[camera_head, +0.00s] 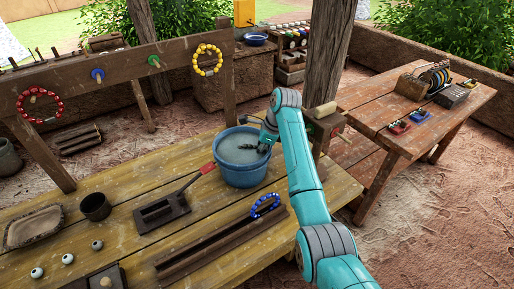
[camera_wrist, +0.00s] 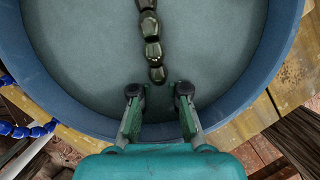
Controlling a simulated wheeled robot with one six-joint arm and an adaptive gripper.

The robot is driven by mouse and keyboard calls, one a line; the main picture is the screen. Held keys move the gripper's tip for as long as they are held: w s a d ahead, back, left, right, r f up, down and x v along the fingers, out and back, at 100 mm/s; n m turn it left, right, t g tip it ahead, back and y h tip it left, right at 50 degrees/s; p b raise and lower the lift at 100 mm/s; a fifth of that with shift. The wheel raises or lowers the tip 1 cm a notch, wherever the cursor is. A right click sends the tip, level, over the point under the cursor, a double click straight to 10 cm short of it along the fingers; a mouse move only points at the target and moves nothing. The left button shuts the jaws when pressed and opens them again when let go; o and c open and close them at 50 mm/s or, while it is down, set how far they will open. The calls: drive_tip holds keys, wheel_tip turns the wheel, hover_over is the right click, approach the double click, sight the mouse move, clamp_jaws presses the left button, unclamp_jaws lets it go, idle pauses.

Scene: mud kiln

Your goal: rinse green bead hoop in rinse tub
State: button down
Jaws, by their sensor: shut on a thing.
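The rinse tub (camera_head: 241,178) is a round blue basin with grey water on the wooden table; its rim (camera_wrist: 45,75) and water fill much of the wrist view. My gripper (camera_head: 266,145) is over the right part of the tub. In the wrist view my gripper (camera_wrist: 159,91) has its fingertips over the water inside the rim, shut on the green bead hoop. The green bead hoop (camera_wrist: 151,30) shows there as a line of dark glossy beads, seen edge-on, running up from between the fingers. In the head view the hoop is too small and dark to make out surely.
A blue bead hoop (camera_head: 265,206) rests on a long wooden rail near the tub. A peg board (camera_head: 120,68) behind holds red (camera_head: 39,105) and yellow (camera_head: 207,60) hoops; its blue and green pegs are bare. A wooden post (camera_head: 325,60) rises behind my arm. A red-handled tool (camera_head: 165,210) lies left.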

idle(4.9)
wheel_tip(320, 180, up, 13)
idle(1.5)
idle(1.0)
